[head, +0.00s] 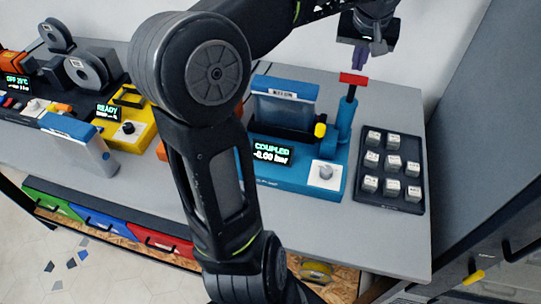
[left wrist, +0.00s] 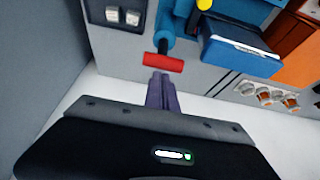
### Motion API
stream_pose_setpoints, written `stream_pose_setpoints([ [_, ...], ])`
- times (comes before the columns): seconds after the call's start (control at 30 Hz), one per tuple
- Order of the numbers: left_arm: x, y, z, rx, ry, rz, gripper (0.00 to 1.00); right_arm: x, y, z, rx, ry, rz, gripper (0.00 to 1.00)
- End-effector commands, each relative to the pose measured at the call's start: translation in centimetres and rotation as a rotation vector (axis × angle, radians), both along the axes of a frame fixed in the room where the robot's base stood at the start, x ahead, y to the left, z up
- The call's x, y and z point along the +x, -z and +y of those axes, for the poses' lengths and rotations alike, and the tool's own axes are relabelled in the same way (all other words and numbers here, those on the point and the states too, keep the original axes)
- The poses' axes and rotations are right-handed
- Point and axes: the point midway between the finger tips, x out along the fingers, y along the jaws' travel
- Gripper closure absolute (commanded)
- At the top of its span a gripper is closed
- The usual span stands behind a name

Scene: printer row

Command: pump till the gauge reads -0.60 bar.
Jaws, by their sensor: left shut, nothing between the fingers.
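The blue pump station (head: 300,178) stands on the grey bench. Its display (head: 271,153) shows COUPLED and what looks like -0.00 bar. The upright blue pump cylinder (head: 345,118) has a red T-handle (head: 353,79) on a dark rod, standing above the cylinder. My left gripper (head: 360,62) is shut and empty, fingers pointing down, just above and behind the handle. In the left wrist view the closed purple fingers (left wrist: 160,82) show close to the red handle (left wrist: 163,63); whether they touch it I cannot tell. My right gripper is not in view.
A dark tray (head: 392,205) of several grey labelled blocks lies right of the pump. A blue-topped clear case (head: 283,100) stands at the station's back left. A yellow device (head: 125,125) reading READY is farther left. My left arm hides part of the bench.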

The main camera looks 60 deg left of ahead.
Motion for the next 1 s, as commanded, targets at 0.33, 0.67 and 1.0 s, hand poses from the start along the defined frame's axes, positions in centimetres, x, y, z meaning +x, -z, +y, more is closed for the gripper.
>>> stream_pose_setpoints([
  [0.33,0.0,0.0,0.0,0.000,0.000,0.000,1.00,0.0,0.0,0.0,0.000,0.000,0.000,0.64],
  [0.67,0.0,1.0,0.0,0.000,0.000,0.000,1.00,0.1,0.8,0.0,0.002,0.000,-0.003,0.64],
  [1.0,0.0,2.4,0.0,-0.001,0.000,0.001,1.00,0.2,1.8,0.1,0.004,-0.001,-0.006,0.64],
])
